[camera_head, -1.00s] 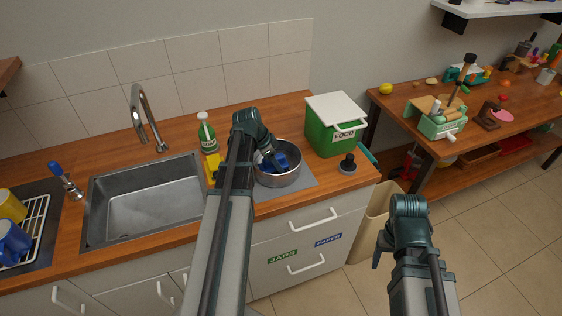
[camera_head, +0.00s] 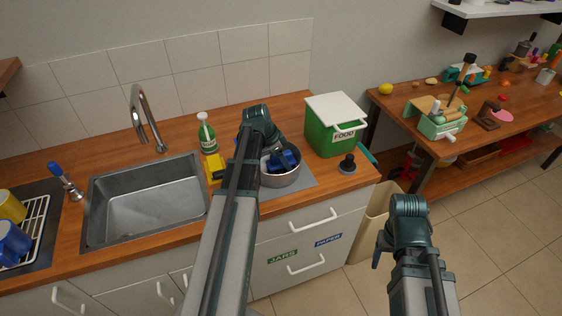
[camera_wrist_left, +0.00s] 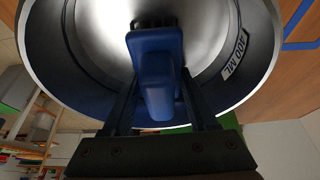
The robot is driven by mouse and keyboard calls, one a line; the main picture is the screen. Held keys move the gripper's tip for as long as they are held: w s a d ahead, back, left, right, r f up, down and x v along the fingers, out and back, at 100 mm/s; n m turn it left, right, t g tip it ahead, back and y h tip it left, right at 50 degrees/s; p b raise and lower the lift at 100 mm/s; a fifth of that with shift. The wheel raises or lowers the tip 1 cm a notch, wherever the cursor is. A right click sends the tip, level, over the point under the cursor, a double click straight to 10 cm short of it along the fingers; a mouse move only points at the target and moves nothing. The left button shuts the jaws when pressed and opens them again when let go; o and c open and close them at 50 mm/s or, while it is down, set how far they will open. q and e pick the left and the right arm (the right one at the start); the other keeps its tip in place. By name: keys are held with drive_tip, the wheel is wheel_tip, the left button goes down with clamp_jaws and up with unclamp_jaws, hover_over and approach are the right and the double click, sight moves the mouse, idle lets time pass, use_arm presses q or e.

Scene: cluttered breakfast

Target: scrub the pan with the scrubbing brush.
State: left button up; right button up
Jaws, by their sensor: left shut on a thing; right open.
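The steel pan (camera_head: 283,180) stands on a grey mat on the counter, right of the sink; it also fills much of the left wrist view (camera_wrist_left: 85,50). My left gripper (camera_head: 278,158) reaches down into the pan and is shut on the blue scrubbing brush (camera_head: 290,157). In the left wrist view the brush's blue handle (camera_wrist_left: 156,75) sits between the two fingers. Its dark bristles point at the pan's inside; whether they touch it I cannot tell. My right gripper (camera_head: 378,250) is open and empty in front of the counter, away from the pan.
A green bottle (camera_head: 207,135) and a yellow item (camera_head: 214,168) stand left. The sink (camera_head: 145,205) is empty.

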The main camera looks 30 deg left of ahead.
sight(275, 164)
use_arm(q)
drive_tip(key=shift+s+a, duration=0.1)
drive_tip(key=shift+s, duration=0.05)
drive_tip(key=shift+s+a+f, duration=0.1)
drive_tip(key=shift+s+a, duration=0.3)
drive_tip(key=shift+s, duration=0.3)
drive_tip(key=shift+s+a+f, duration=0.1)
drive_tip(key=shift+s+a, duration=0.3)
drive_tip(key=shift+s, duration=0.3)
drive_tip(key=shift+w+d+r, duration=0.1)
drive_tip(key=shift+w+d, duration=0.35)
drive_tip(key=shift+w, duration=0.4)
drive_tip(key=shift+r, duration=0.1)
wheel_tip(275, 164, up, 8)
drive_tip(key=p, duration=0.8)
